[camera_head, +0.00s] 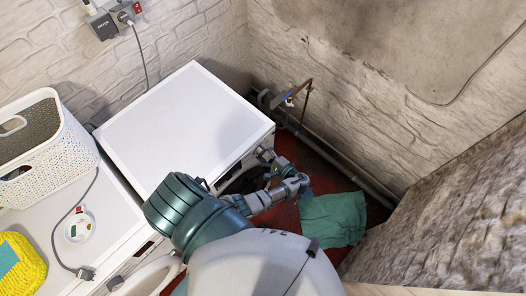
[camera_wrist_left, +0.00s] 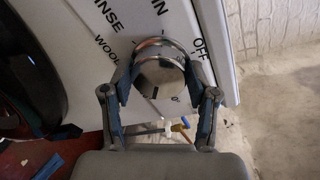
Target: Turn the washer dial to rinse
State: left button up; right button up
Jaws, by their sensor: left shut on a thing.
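The washer (camera_head: 185,125) is a white box with a dark door on its front. In the left wrist view its panel (camera_wrist_left: 88,62) carries the words RINSE, WOOL and OFF, and a partly hidden word ending in IN. The round metal dial (camera_wrist_left: 160,72) sits between my left gripper's fingers (camera_wrist_left: 162,80), which are shut on its sides. A dark mark shows on the dial's lower face, on the side away from RINSE. In the head view my left gripper (camera_head: 266,156) is at the washer's front panel, and the dial is hidden. My right gripper is not in view.
A green cloth (camera_head: 332,218) lies on the red floor beside my left arm. A white basket (camera_head: 62,150) and a yellow item (camera_head: 22,262) stand on the left-hand surface. A pipe (camera_head: 335,165) runs along the wall base behind the gripper.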

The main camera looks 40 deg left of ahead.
pick_arm(q)
jog(key=m+p, duration=0.1)
jog(key=m, duration=0.1)
jog(key=shift+m+g, duration=0.3)
jog(key=shift+d+m+p, duration=0.1)
jog(key=shift+m+p, duration=0.3)
jog(key=shift+m, duration=0.8)
jog(key=m+g, duration=0.1)
jog(key=m, duration=0.1)
jog(key=shift+f+m, duration=0.1)
jog(key=shift+m, duration=0.2)
jog(key=m, duration=0.3)
jog(key=shift+w, duration=0.1)
jog(key=m, duration=0.3)
jog(key=m+y, duration=0.1)
jog(key=m, duration=0.2)
jog(key=shift+f+g+b, duration=0.2)
jog(key=shift+g+b, duration=0.15)
jog(key=shift+g, duration=0.05)
jog(key=shift+m+y+b, duration=0.4)
jog(key=shift+m+b, duration=0.35)
jog(key=shift+m, duration=2.25)
